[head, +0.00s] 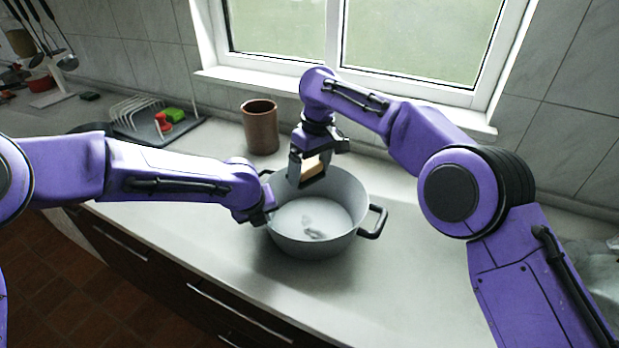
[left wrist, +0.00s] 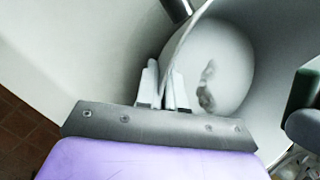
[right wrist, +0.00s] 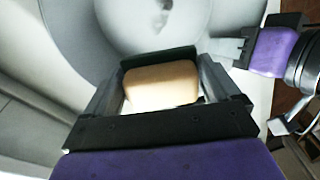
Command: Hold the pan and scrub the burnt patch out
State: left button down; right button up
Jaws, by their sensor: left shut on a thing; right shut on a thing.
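The grey pan (head: 290,240) stands on the counter, with a dark burnt patch (head: 314,235) on its pale inner floor. The patch also shows in the left wrist view (left wrist: 207,88). My left gripper (head: 266,212) is shut on the pan's rim at its left side; its fingers (left wrist: 166,90) straddle the wall. My right gripper (head: 309,172) is shut on a tan sponge with a dark green side (right wrist: 162,84). It holds the sponge over the far part of the pan, apart from the burnt patch. The pan's right handle (head: 374,222) is free; its left handle is partly hidden.
A brown cup (head: 260,128) stands behind the pan. A dish rack (head: 138,113) with green and red items sits at the back left, near hanging utensils (head: 66,60). The window sill (head: 385,102) is behind.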

jog(key=shift+d, duration=0.1)
jog(key=d, duration=0.9)
jog(key=shift+d, duration=0.4)
jog(key=a, duration=0.3)
jog(key=s+a, duration=0.1)
jog(key=a, duration=0.3)
jog(key=s+a, duration=0.1)
jog(key=a, duration=0.3)
jog(key=shift+a, duration=0.1)
jog(key=shift+f, duration=4.95)
jog(key=shift+f, duration=1.5)
